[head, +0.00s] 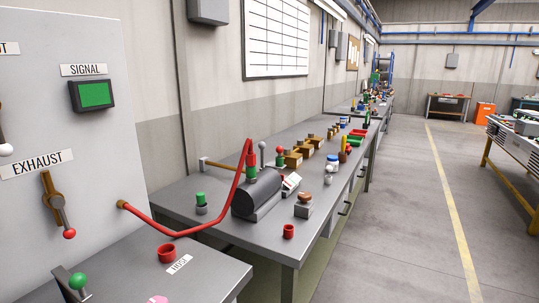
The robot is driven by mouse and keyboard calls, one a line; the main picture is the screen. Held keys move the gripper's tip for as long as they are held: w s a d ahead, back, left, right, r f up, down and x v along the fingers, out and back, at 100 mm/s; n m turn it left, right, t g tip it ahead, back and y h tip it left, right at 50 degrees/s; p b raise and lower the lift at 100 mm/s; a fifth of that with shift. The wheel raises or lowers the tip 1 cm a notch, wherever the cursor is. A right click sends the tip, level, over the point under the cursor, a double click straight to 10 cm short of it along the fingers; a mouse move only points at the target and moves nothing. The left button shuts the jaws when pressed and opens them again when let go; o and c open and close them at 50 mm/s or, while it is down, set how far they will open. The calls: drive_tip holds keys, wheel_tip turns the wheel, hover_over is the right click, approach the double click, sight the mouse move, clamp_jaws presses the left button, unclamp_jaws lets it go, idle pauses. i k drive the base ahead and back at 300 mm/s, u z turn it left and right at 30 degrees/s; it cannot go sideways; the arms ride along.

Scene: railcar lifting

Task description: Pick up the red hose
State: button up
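The red hose (172,232) runs from a brass fitting (122,204) on the grey cabinet's side. It sags over the gap toward the long workbench, then rises to an upright red end (249,155). That end stands above a green fitting (251,172) beside a dark grey cylinder (257,192); it appears joined there, but I cannot tell how. A red ring-shaped holder (167,252) stands near a white HOSE label (179,264) on the near grey table (215,268), with no hose in it. My gripper is not in view.
The grey cabinet (65,120) at left carries a lever with a red knob (69,233) and a green SIGNAL screen (95,94). A green-knobbed lever (78,281) stands at front left. Small items crowd the long workbench (225,222). The floor (400,230) at right is clear.

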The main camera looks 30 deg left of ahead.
sight(250, 159)
drive_tip(key=u, duration=0.35)
drive_tip(key=i, duration=0.9)
drive_tip(key=u, duration=1)
drive_tip(key=i, duration=0.5)
drive_tip(key=u, duration=0.35)
drive_tip(key=k, duration=0.9)
drive_tip(key=u, duration=0.2)
drive_tip(key=i, duration=0.9)
drive_tip(key=z, duration=0.1)
